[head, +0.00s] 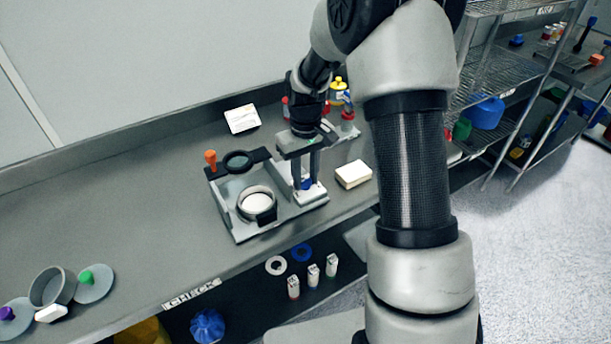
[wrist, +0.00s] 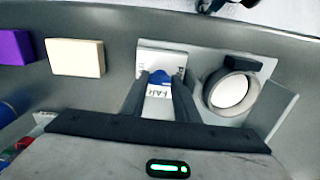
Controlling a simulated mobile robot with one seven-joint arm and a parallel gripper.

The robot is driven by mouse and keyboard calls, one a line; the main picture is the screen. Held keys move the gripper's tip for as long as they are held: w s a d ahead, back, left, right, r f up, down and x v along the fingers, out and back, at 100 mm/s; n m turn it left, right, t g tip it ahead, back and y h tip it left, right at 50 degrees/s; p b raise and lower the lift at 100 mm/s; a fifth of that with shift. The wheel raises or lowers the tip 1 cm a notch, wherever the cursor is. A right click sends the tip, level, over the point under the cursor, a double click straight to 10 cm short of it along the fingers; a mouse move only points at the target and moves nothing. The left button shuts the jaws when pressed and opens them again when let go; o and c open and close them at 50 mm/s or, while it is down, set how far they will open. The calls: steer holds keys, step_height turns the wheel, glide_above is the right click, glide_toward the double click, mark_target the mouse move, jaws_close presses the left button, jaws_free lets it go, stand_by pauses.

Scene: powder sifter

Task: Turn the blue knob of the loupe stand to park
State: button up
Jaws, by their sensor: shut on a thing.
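The loupe stand (head: 243,238) is a grey tray on the bench, with a dark loupe ring (head: 237,161) and an orange knob (head: 210,157) at its left side. The blue knob (head: 307,184) sits on a white block (head: 313,197) at the right part of the stand. My gripper (head: 306,180) reaches down from above and is shut on the blue knob. In the wrist view the knob (wrist: 158,77) shows between the two dark fingers. The lettering beside it is partly covered and I cannot read the knob's setting.
A round dish with a white disc (head: 258,203) stands in the tray, left of my gripper. A cream block (head: 353,174) lies to the right, bottles (head: 340,90) behind. A pan (head: 52,288) stands at the far left. The bench between is clear.

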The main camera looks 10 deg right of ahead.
mark_target(305, 180)
steer(key=shift+n, duration=0.3)
steer(key=o, duration=1)
steer(key=shift+o, duration=0.2)
steer(key=shift+r, duration=0.15)
step_height(305, 180, up, 17)
steer(key=p, duration=0.1)
steer(key=shift+r, duration=0.15)
